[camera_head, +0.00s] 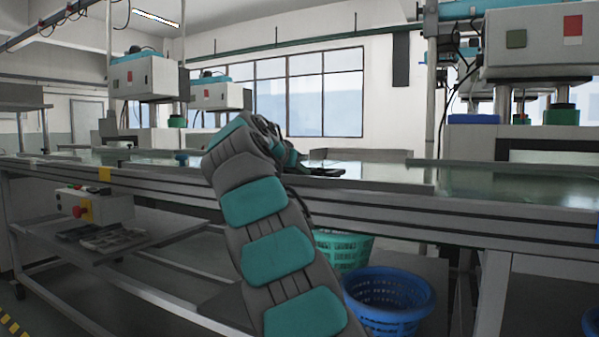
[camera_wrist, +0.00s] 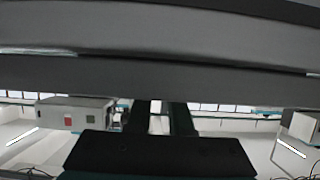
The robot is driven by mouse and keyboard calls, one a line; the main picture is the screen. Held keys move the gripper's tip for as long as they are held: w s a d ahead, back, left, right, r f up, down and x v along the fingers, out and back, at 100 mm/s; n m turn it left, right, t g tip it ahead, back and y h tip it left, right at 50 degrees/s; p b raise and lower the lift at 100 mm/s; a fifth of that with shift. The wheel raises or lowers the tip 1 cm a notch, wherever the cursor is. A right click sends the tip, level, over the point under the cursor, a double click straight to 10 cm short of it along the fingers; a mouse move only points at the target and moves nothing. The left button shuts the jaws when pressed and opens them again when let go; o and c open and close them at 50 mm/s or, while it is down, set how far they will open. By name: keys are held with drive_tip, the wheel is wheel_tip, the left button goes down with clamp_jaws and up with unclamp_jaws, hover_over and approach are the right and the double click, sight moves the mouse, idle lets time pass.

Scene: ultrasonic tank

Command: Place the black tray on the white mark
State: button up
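I cannot tell whether that shape is the tray or my gripper's body, or whether anything is held. I see no white mark.
A long grey worktable (camera_head: 450,205) runs across the head view, its glossy top mostly clear right of my arm. Press machines stand at left (camera_head: 145,77) and right (camera_head: 540,42). A green basket (camera_head: 345,250) and a blue basket (camera_head: 390,300) are below the table.

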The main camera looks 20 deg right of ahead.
drive_tip(key=shift+o, duration=1)
